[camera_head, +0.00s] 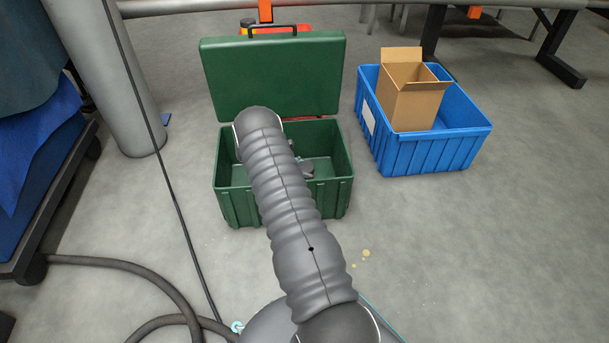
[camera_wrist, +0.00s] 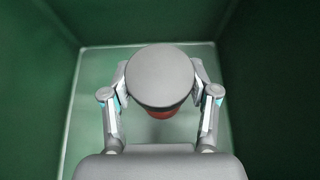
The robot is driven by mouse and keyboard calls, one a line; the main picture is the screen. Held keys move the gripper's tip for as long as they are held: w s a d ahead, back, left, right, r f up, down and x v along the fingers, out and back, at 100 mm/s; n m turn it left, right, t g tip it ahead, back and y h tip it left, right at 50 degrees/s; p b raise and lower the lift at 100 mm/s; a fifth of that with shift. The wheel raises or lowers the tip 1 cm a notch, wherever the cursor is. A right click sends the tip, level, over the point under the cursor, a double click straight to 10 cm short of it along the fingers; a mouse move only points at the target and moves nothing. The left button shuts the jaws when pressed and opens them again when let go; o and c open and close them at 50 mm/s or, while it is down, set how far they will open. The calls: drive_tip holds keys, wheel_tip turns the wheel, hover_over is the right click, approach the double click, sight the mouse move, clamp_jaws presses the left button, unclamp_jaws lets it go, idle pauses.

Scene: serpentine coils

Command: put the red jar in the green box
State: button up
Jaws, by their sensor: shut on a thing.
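The green box (camera_head: 230,204) stands on the floor with its lid (camera_head: 275,75) raised at the back. My gripper reaches into it and is mostly hidden by my arm in the head view. In the wrist view my gripper (camera_wrist: 161,100) is shut on the red jar (camera_wrist: 160,112). The jar shows a round grey top, with a little red below it. The green walls and paler bottom of the box surround it. I cannot tell whether the jar touches the bottom.
A blue crate (camera_head: 432,153) holding an open cardboard box (camera_head: 412,105) stands to the right. The floor at right front is clear.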

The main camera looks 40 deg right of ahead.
drive_tip(key=shift+f, duration=1.1)
drive_tip(key=shift+f, duration=0.15)
drive_tip(key=o, duration=1.5)
